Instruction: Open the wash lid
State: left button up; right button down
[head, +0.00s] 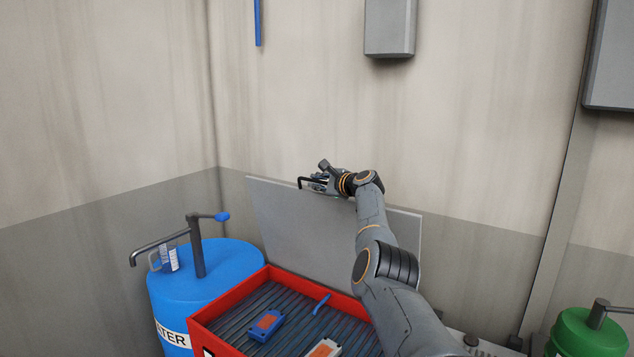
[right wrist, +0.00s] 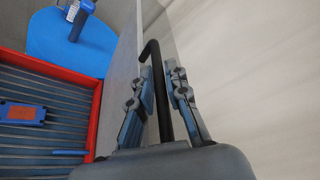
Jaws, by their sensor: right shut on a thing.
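The wash lid (head: 300,225) is a flat grey panel standing nearly upright behind the red wash basin (head: 229,304). A black bar handle (head: 301,181) sits at the lid's top edge. My right gripper (head: 318,183) is at that edge and shut on the handle. In the right wrist view the black handle (right wrist: 153,75) runs between the two fingers of the gripper (right wrist: 160,82), and the lid shows edge-on beside it. My right forearm hides part of the lid's right side. My left gripper is not in view.
A blue water barrel (head: 180,283) with a tap stands left of the basin. A blue and orange box (head: 265,326), a pale box (head: 324,348) and a blue tool (head: 321,303) lie on the basin's slats. A green container (head: 575,335) is at right. The wall is close behind the lid.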

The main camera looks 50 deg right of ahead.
jog(key=c, duration=1.4)
grip_release()
jog(key=shift+w, duration=0.1)
jog(key=shift+v, duration=0.9)
jog(key=shift+s+a, duration=0.25)
jog(key=shift+s, duration=0.4)
jog(key=v, duration=0.9)
